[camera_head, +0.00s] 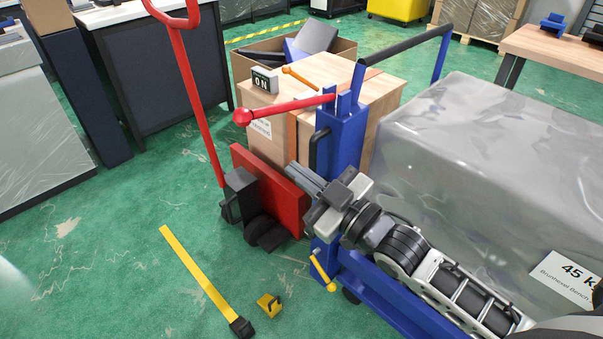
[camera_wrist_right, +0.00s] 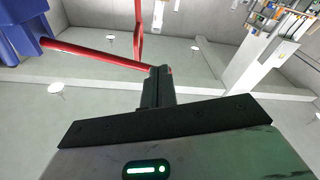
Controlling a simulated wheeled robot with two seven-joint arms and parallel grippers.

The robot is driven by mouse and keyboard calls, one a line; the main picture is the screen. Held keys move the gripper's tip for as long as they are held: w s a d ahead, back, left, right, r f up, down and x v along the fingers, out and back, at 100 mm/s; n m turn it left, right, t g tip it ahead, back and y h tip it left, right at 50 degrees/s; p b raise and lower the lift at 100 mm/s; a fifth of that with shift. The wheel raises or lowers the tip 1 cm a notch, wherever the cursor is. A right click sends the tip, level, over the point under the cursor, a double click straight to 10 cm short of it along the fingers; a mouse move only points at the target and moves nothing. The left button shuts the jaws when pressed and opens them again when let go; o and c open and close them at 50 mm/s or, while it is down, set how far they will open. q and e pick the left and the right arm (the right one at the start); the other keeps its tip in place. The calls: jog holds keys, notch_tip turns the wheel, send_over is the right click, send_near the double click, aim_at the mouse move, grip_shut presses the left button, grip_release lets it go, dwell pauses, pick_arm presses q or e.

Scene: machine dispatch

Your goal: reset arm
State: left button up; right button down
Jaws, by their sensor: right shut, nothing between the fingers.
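My right arm comes in from the lower right of the head view and reaches toward the blue upright post (camera_head: 342,145). Its gripper (camera_head: 300,174) is shut and empty, pointing up and left in front of the post's lower part. I cannot tell whether it touches the post. In the wrist view its dark fingers (camera_wrist_right: 158,86) are together, with nothing between them. A red lever (camera_head: 285,108) with a round knob sticks out left from the post, above the gripper; it also shows in the wrist view (camera_wrist_right: 97,53). My left gripper is not in view.
A red pallet-truck handle (camera_head: 187,85) rises left of a wooden crate (camera_head: 380,88) bearing a small "0 N" display (camera_head: 265,80). A wrapped grey load (camera_head: 480,150) stands right. A yellow strap (camera_head: 195,265) and small yellow piece (camera_head: 269,304) lie on open green floor.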

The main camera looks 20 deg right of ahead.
dwell(0.5)
